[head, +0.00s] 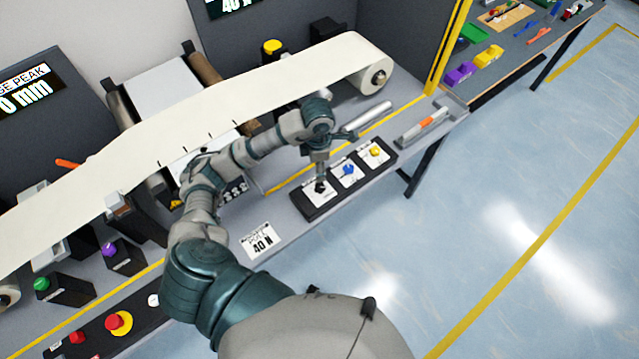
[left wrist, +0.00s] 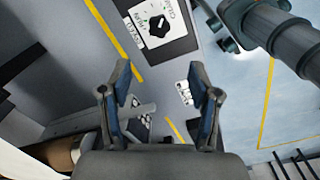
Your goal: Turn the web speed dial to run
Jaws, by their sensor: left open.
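A black panel (head: 309,210) near the table's front edge carries a black dial (head: 320,188), a blue dial (head: 348,170) and a yellow dial (head: 376,153), each on a white label. My left gripper (head: 320,173) points down over the black dial and partly covers it. In the left wrist view, my left gripper (left wrist: 160,78) is open and empty. The black dial (left wrist: 158,27) shows beyond its fingertips, with no visible contact. Its label's small rotated words and the dial's exact setting are hard to read. My right gripper is not in view.
A cream web (head: 220,100) runs over rollers behind my arm. A silver bar (head: 368,116) lies behind the panel. A tray (head: 425,130) with an orange-marked tool is to its right. The red buttons (head: 118,322) are at lower left.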

